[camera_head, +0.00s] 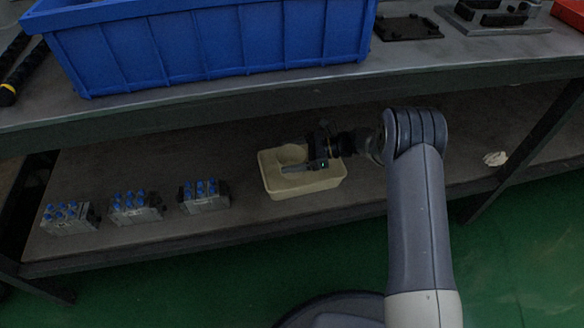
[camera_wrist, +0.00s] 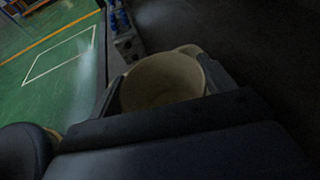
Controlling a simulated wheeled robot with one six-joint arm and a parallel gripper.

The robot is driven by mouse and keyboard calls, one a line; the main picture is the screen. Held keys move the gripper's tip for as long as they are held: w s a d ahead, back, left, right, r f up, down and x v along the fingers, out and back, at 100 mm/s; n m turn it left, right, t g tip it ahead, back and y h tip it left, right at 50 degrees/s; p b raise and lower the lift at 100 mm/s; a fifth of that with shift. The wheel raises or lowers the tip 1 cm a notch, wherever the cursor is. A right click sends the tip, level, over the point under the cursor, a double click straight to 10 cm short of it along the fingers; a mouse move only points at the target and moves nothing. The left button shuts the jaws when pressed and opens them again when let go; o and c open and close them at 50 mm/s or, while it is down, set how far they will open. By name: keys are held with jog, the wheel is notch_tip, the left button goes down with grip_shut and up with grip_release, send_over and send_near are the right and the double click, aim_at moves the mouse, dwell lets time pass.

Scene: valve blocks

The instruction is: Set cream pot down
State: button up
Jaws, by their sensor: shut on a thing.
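The cream pot (camera_head: 291,153) is round and open-topped. In the head view it shows at the left of my gripper (camera_head: 308,158), over the far left part of a cream rectangular bin (camera_head: 318,186) on the lower shelf. In the wrist view the pot (camera_wrist: 160,82) is between the two dark fingers of my gripper (camera_wrist: 163,88), which are shut on it. Its mouth faces the wrist camera and looks empty. My gripper hides part of the pot, and I cannot tell whether its base touches the bin.
Several grey valve blocks with blue fittings (camera_head: 204,196) stand in a row left of the bin on the lower shelf (camera_head: 245,232). The upper bench holds a large blue crate (camera_head: 210,45). A small pale object (camera_head: 495,158) lies at right. The shelf between has free room.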

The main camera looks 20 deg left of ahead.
jog(key=shift+f+b, duration=0.7)
jog(key=shift+f, duration=1.3)
jog(key=shift+f, duration=0.1)
jog(key=o, duration=1)
jog(key=shift+c, duration=0.2)
jog(key=shift+w+d+r, duration=0.1)
jog(key=shift+d+r, duration=0.2)
jog(key=p+v, duration=0.4)
jog(key=v, duration=0.7)
jog(key=shift+d+p, duration=0.2)
jog(key=shift+p, duration=0.2)
